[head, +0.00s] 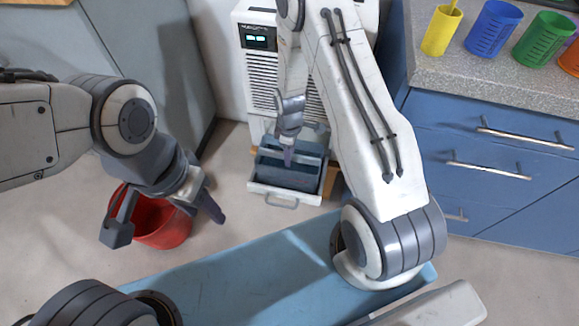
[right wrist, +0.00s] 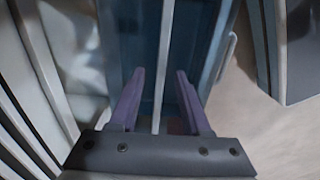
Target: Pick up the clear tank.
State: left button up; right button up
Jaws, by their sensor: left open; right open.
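The clear tank (head: 286,178) looks bluish and sits in the pulled-out drawer at the bottom of a white louvred machine (head: 262,72). The right wrist view also shows the tank (right wrist: 203,35) close up. My right gripper (head: 289,152) points down over the tank. In the right wrist view its two open fingers (right wrist: 157,100) stand on either side of a thin pale bar (right wrist: 165,45) running across the tank, with gaps on both sides. My left gripper (head: 165,222) is open and empty, in front of a red bucket, away from the tank.
The red bucket (head: 160,228) stands on the floor at left. Blue drawers (head: 510,165) under a speckled counter (head: 470,72) fill the right; yellow, blue and green cups stand on it. Bare floor lies between the bucket and the machine.

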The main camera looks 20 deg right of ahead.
jog(key=shift+f, duration=0.1)
grip_shut()
dwell(1.3)
